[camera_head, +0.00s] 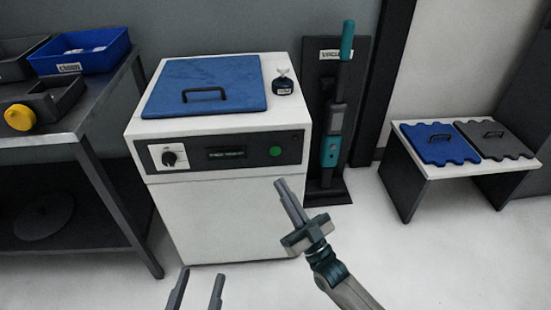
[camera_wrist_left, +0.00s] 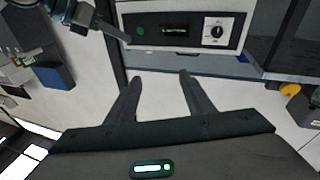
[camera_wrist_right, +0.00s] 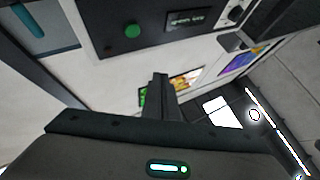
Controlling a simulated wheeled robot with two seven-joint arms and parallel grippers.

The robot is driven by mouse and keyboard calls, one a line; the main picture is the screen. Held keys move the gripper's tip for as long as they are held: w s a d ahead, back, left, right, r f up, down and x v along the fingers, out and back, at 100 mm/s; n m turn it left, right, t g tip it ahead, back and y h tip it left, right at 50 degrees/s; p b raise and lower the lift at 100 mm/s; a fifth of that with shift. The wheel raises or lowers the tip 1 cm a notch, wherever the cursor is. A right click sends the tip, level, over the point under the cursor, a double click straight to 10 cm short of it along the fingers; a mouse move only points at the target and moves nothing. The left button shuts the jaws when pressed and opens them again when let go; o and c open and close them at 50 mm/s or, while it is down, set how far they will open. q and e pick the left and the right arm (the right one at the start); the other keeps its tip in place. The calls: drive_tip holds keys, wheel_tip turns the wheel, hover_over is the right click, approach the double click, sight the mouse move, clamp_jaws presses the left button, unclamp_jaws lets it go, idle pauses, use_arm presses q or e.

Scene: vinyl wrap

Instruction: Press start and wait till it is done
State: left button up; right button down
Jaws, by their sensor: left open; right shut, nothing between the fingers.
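The white machine (camera_head: 225,210) has a dark front panel with a green round button (camera_head: 275,151), a small display (camera_head: 226,153) and a black knob (camera_head: 169,158). The button also shows in the right wrist view (camera_wrist_right: 132,31) and the left wrist view (camera_wrist_left: 140,31). My right gripper (camera_head: 280,184) is shut and empty, in front of the machine, a little below the button in the picture and apart from it. It also shows in the right wrist view (camera_wrist_right: 160,78). My left gripper (camera_head: 200,274) is open and empty, low in front of the machine. The display text is too small to read.
A blue lid (camera_head: 206,72) with a black handle and a small dark item (camera_head: 283,86) are on the machine's top. A teal vacuum (camera_head: 333,135) stands at right. A bench (camera_head: 408,158) with blue and grey mats is farther right. A grey workbench (camera_head: 95,120) stands left.

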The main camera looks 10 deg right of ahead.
sight(275, 151)
use_arm(q)
drive_tip(key=shift+s+r, duration=0.1)
drive_tip(key=shift+r, duration=0.05)
use_arm(e)
drive_tip(key=shift+w, duration=0.1)
use_arm(q)
wheel_tip(275, 151, up, 11)
drive_tip(key=s+a+t+h+b, duration=0.1)
drive_tip(key=s+a+t+b, duration=0.1)
drive_tip(key=t+b, duration=0.2)
drive_tip(key=shift+s+a+f+t+h, duration=0.2)
drive_tip(key=shift+s+a+t+h, duration=0.2)
drive_tip(key=shift+t, duration=1.3)
use_arm(e)
drive_tip(key=w, duration=0.8)
drive_tip(key=shift+w+d, duration=0.3)
drive_tip(key=shift+d, duration=0.1)
use_arm(q)
drive_tip(key=shift+f, duration=0.15)
use_arm(e)
drive_tip(key=shift+w, duration=0.4)
